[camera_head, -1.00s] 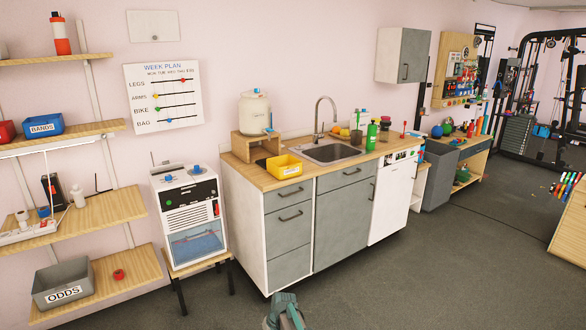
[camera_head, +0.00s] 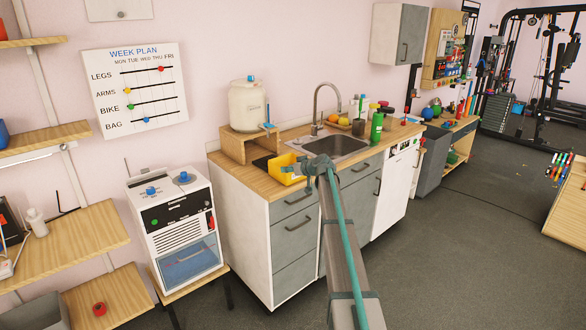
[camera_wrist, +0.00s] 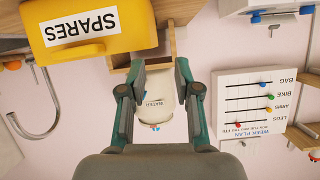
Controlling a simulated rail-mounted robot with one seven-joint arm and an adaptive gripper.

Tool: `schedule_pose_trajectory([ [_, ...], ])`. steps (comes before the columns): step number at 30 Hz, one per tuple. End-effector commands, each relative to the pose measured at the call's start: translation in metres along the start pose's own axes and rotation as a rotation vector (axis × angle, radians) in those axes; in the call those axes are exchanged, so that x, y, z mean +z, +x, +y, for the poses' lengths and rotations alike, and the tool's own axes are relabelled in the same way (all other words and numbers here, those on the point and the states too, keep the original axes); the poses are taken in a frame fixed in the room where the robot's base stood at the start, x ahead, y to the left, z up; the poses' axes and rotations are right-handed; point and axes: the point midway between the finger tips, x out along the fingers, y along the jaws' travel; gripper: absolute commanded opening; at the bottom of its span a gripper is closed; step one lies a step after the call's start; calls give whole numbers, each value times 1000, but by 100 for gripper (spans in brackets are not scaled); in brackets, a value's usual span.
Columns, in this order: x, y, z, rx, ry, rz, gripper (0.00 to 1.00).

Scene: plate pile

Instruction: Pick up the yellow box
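The yellow box (camera_head: 285,170) stands on the wooden counter, left of the sink, its right part hidden behind my gripper and arm. In the wrist view, which is upside down, the yellow box (camera_wrist: 72,28) is at the top left, with a white "SPARES" label. My gripper (camera_wrist: 160,68) is open and empty, its fingers apart from the box and to the right of it in that view. In the head view my gripper (camera_head: 318,165) is in front of the counter edge beside the box; its fingers are not clear there.
A wooden stand (camera_head: 246,148) with a white water jug (camera_head: 246,106) is behind the box, to its left. The sink (camera_head: 337,146) and tall tap (camera_head: 318,105) are to its right. A white cabinet device (camera_head: 178,225) stands left of the counter. The floor in front is clear.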

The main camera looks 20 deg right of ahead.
Motion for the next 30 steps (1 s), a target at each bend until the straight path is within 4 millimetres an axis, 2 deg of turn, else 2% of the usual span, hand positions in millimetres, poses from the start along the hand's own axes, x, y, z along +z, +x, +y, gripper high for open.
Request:
schedule_pose_trajectory([
  [8,-6,3,2,13,-95,25,32],
  [18,-8,47,4,12,-99,23,32],
  [26,-7,63,5,13,-99,23,32],
  [30,-11,79,8,11,-98,23,32],
])
